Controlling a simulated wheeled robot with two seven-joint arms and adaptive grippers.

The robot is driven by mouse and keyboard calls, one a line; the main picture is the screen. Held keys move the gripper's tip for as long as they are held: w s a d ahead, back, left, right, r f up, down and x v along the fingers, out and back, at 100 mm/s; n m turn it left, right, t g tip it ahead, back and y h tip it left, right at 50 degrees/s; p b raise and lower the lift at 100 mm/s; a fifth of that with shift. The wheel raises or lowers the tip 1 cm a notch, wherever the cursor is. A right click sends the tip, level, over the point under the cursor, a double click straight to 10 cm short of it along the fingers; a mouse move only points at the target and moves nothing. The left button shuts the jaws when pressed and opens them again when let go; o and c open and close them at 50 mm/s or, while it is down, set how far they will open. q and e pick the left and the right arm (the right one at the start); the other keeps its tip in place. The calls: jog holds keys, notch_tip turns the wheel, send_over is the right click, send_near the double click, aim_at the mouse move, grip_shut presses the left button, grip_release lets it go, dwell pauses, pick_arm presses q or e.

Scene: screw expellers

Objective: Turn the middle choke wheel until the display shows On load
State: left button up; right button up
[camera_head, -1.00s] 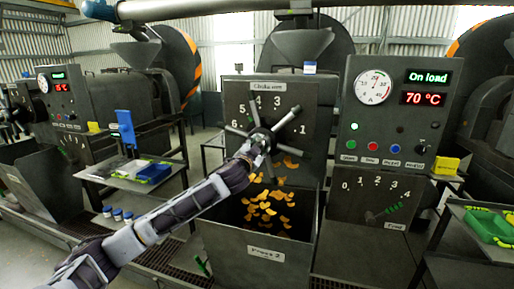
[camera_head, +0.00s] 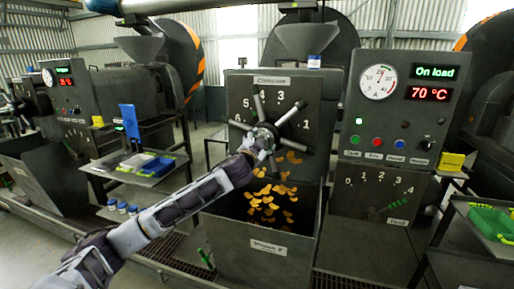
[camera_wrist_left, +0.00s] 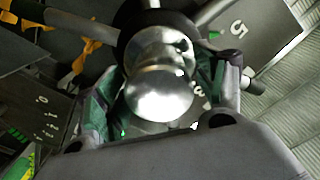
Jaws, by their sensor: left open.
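My left gripper (camera_head: 262,139) is at the wheel's hub. In the left wrist view the shiny metal hub knob (camera_wrist_left: 160,85) sits between the fingers of my left gripper (camera_wrist_left: 165,100), which are open around it. Whether they touch it cannot be told. My right gripper is out of view.
Orange flakes (camera_head: 270,203) lie in the bin (camera_head: 262,250) below the wheel. A round gauge (camera_head: 378,82) and coloured buttons (camera_head: 379,140) are on the right panel. Side trays with a blue box (camera_head: 157,166) and a green tray (camera_head: 490,222) stand left and right.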

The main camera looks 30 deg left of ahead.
pick_arm(q)
jog(key=shift+s, duration=0.1)
jog(key=v, duration=1.1)
jog(key=shift+s, duration=0.4)
dwell(0.4)
jog(key=shift+d, duration=0.1)
dwell(0.5)
